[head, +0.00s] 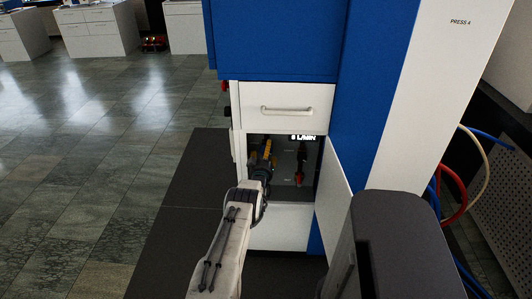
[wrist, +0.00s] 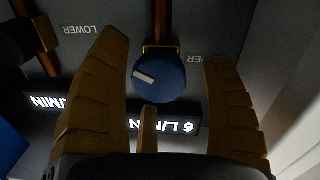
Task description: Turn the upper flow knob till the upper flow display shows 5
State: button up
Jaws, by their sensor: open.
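A round blue knob (wrist: 158,77) with a white pointer mark sits on a copper-coloured pipe in the wrist view, which looks upside down. My gripper (wrist: 166,50) is open, with one tan finger on each side of the knob and gaps between. A lit display (wrist: 188,126) next to the knob reads 6 L/MIN, upside down. A second lit display (wrist: 48,102) ends in MIN; my finger hides part of it. In the head view my gripper (head: 264,158) reaches into the open compartment, where a lit display (head: 303,136) shows small.
An open white door (head: 335,185) bounds the compartment on the right, and a drawer with a handle (head: 287,109) is above it. A red part (head: 299,180) sits inside, right of my gripper. Open tiled floor (head: 90,170) lies to the left.

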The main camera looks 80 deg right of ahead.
jog(key=shift+d, duration=0.4)
jog(key=shift+d, duration=0.1)
jog(key=shift+c, duration=0.4)
jog(key=c, duration=1.1)
jog(key=shift+b, duration=0.5)
jog(key=shift+f+b, duration=0.2)
jog(key=shift+b, duration=0.9)
jog(key=m+b, duration=0.1)
jog(key=b, duration=0.2)
jog(key=m+b, duration=0.2)
jog(key=b, duration=1.6)
jog(key=shift+m, duration=0.3)
jog(key=shift+w+r+b, duration=0.1)
jog(key=shift+r+b, duration=0.1)
jog(key=shift+b, duration=0.65)
